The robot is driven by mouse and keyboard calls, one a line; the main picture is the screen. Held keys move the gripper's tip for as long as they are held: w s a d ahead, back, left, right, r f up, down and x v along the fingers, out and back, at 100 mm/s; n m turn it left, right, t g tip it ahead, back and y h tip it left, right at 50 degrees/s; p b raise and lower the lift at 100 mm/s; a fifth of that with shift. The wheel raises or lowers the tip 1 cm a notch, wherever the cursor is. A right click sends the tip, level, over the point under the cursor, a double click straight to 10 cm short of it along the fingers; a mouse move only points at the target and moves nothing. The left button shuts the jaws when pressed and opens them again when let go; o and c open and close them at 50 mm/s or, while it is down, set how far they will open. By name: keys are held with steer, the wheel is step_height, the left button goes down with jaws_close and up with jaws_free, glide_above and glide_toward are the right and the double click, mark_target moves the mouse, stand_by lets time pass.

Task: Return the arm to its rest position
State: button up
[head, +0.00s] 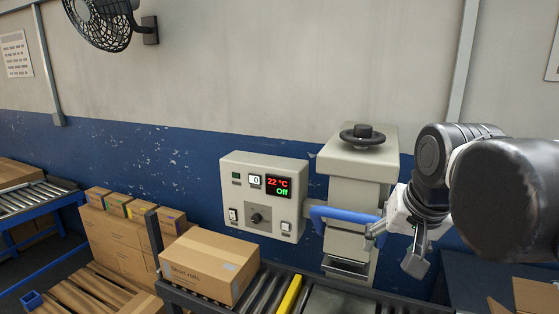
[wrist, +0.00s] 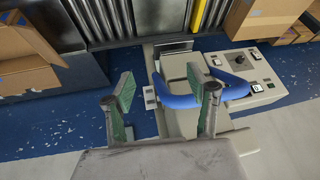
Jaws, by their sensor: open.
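My gripper (head: 394,248) is in front of the right side of a grey machine (head: 357,165) in the head view. In the wrist view its two fingers (wrist: 168,95) stand wide apart, with nothing held between them. A blue curved handle (head: 345,214) runs across the machine's front, and its right end is close to one finger. The handle (wrist: 178,101) also shows in the wrist view, partly behind the right finger; I cannot tell whether they touch.
A control panel (head: 263,196) reads 22 °C and Off. A closed carton (head: 210,264) sits on the roller conveyor (head: 265,290). More cartons are stacked at left. Open cartons (wrist: 30,40) lie near the conveyor in the wrist view. The wall above the machine is clear.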

steer(key=s+f+n+t+b, duration=0.1)
steer(key=s+f+n+b, duration=0.1)
steer(key=s+f, duration=0.5)
step_height(320, 180, down, 6)
steer(key=shift+s+f+n+t, duration=0.15)
steer(key=shift+s+n+t, duration=0.15)
steer(key=shift+s+n, duration=0.15)
stand_by(1.1)
